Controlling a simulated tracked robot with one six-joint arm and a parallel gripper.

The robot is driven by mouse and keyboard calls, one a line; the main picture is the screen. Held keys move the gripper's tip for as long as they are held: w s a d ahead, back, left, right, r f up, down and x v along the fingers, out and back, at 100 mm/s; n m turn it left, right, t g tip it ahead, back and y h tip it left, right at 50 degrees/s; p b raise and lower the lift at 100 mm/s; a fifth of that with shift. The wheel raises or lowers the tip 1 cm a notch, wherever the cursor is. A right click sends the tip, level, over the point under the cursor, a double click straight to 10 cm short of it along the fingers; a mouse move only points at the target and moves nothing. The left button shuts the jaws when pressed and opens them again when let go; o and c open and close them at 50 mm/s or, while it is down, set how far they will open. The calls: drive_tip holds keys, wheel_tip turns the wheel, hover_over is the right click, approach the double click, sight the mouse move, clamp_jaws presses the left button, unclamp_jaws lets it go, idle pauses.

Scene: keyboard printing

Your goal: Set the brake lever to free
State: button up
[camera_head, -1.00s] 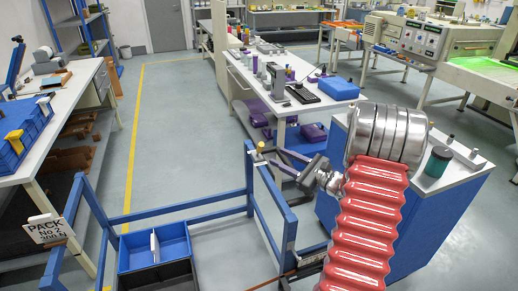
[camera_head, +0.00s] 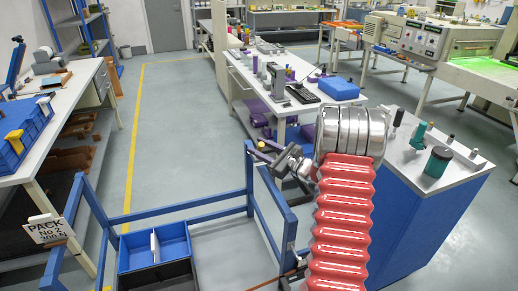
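The blue tubular frame (camera_head: 180,208) stands in front of me. A small yellow knob (camera_head: 261,146) sits at the top of its right rear post, probably the end of the brake lever; the rest of the lever is hard to make out. My gripper (camera_head: 265,160) is small, dark and seen from behind, just below and beside the knob. I cannot tell whether it touches the knob or how far its fingers are apart. My red bellows-covered arm with its silver wrist hides the area right of the frame.
A blue tray (camera_head: 157,247) sits inside the frame. A bench (camera_head: 70,100) lies left. The floor with the yellow line (camera_head: 134,150) is clear.

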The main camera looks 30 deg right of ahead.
drive_tip(key=shift+c, duration=0.2)
clamp_jaws()
